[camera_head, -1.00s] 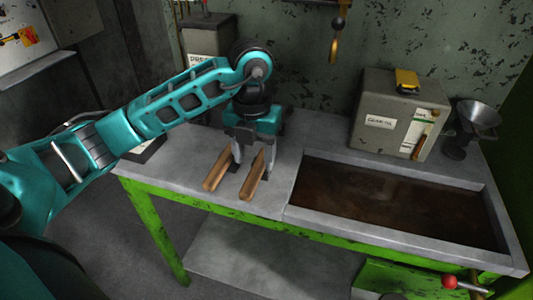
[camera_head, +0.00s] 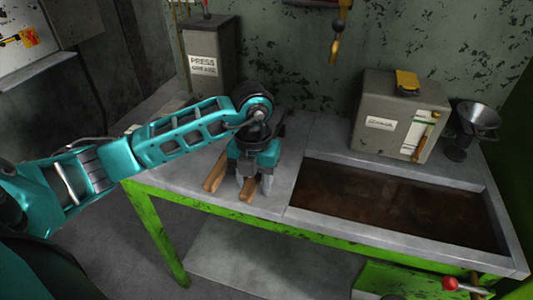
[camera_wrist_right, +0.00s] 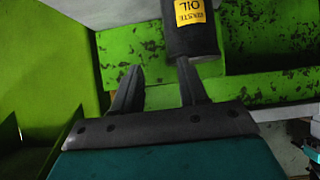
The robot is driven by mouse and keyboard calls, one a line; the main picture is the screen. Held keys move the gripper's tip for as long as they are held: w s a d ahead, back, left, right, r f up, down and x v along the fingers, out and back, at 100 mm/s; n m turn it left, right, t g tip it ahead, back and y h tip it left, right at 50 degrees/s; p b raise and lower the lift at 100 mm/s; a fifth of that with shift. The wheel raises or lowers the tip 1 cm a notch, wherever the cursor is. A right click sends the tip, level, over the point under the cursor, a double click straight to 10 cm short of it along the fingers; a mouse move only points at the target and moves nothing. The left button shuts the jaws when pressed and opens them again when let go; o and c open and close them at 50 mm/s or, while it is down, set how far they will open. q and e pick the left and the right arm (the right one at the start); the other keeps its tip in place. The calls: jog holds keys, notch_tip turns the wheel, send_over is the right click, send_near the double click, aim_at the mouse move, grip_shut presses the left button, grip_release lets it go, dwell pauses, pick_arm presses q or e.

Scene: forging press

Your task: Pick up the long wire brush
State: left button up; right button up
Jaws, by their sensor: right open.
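Two brushes with wooden handles lie side by side on the grey bench top, a left one (camera_head: 216,173) and a right one (camera_head: 249,190). I cannot tell which is the long wire brush; their bristles are hidden or too small to see. My left gripper (camera_head: 254,190) points down over the right brush, fingers apart on either side of its handle. The gripper body hides the far part of that brush. My right gripper (camera_wrist_right: 160,78) is open and empty in the right wrist view, near a dark can with a yellow oil label (camera_wrist_right: 190,30).
A grey bin labelled press grease (camera_head: 205,65) stands behind on the left. A sunken dark basin (camera_head: 390,210) fills the bench's right side. Behind it stand a grey box (camera_head: 385,110) with a yellow item on top and a metal funnel (camera_head: 478,115).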

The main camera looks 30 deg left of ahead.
pick_arm(q)
grip_shut()
jog(key=shift+r, duration=0.1)
